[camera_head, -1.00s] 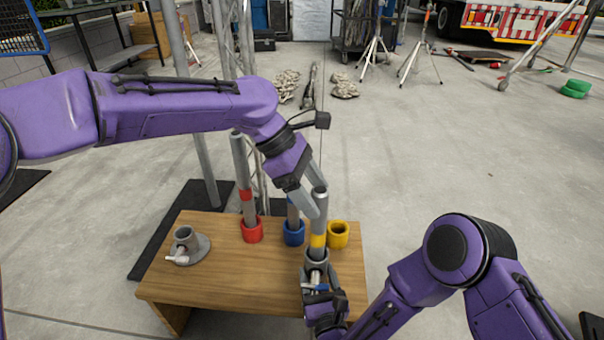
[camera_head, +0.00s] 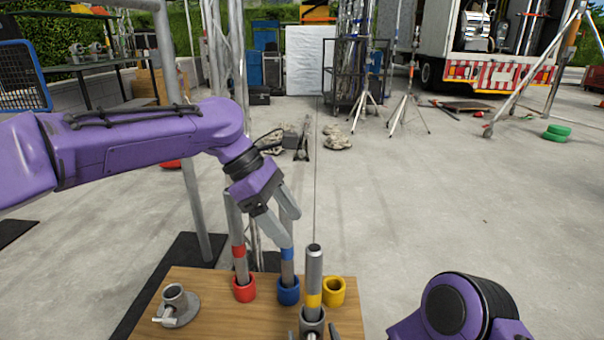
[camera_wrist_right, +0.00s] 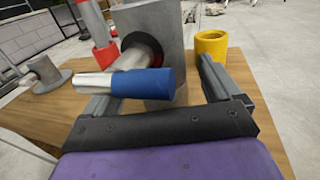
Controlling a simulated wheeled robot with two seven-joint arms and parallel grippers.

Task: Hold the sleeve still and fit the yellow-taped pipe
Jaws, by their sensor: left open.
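The yellow-taped pipe (camera_head: 314,272) stands upright in the head view, its lower end inside the grey sleeve (camera_head: 312,322) at the table's front. My left gripper (camera_head: 282,233) is open and empty, up and left of the pipe, apart from it. In the right wrist view the sleeve (camera_wrist_right: 171,35) fills the middle, with a blue-handled lever (camera_wrist_right: 142,83) in front of it. My right gripper (camera_wrist_right: 158,82) has its fingers on either side of the sleeve. A narrow gap shows at the right finger; the lever hides the left contact. The head view cuts off most of this gripper.
Behind the sleeve on the wooden table (camera_head: 215,318) stand a red-taped pipe (camera_head: 236,232) in a red ring, a blue-taped pipe (camera_head: 287,262) in a blue ring (camera_head: 288,293), and an empty yellow ring (camera_head: 334,291). A grey flanged socket (camera_head: 174,305) sits at left.

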